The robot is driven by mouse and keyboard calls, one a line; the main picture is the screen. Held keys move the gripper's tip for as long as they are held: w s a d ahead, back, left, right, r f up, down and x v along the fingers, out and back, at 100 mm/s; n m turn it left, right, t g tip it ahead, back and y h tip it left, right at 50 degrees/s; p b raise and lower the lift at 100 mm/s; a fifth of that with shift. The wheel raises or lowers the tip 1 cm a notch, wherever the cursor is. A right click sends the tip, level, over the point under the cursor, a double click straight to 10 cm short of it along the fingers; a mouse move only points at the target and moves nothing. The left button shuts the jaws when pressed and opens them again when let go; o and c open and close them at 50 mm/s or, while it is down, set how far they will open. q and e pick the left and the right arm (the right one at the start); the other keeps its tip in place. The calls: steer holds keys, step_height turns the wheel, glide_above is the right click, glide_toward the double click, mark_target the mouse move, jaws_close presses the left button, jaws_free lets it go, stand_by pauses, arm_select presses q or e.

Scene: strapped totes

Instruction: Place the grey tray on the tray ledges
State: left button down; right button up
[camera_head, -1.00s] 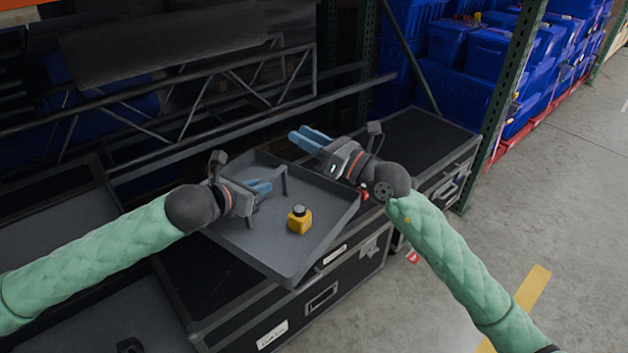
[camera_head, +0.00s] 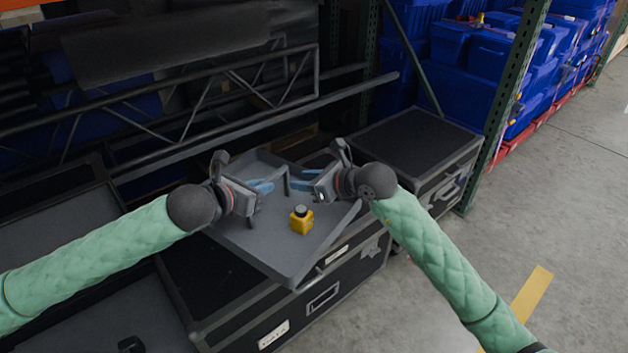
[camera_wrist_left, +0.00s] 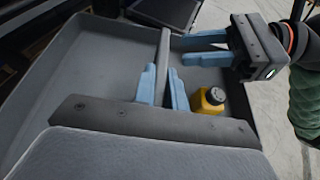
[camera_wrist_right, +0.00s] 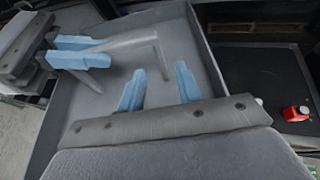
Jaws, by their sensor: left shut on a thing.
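The grey tray (camera_head: 262,236) is a shallow rimmed tray with an upright bar handle (camera_wrist_right: 130,42) in its middle. It sits askew over a black case; I cannot tell whether they touch. A yellow bottle (camera_head: 301,222) with a dark cap stands in the tray. My left gripper (camera_head: 270,187) is shut on the handle, which also shows between its fingers in the left wrist view (camera_wrist_left: 164,50). My right gripper (camera_head: 293,180) is open and empty, over the tray beside the handle's right end. I cannot make out the tray ledges for certain.
Black cases (camera_head: 420,140) stand behind and below the tray. A red object (camera_wrist_right: 297,113) lies on one dark case top. A metal truss (camera_head: 200,100) runs along the back left. A green rack post (camera_head: 505,100) stands right of the cases.

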mark_target(288, 179)
steer(key=x, duration=0.8)
steer(key=shift+w+a+f, duration=0.1)
steer(key=shift+w+a, duration=0.15)
steer(key=shift+a, duration=0.1)
jaws_close()
arm_select(q)
steer(key=c, duration=1.4)
jaws_free()
steer(key=shift+o, duration=0.2)
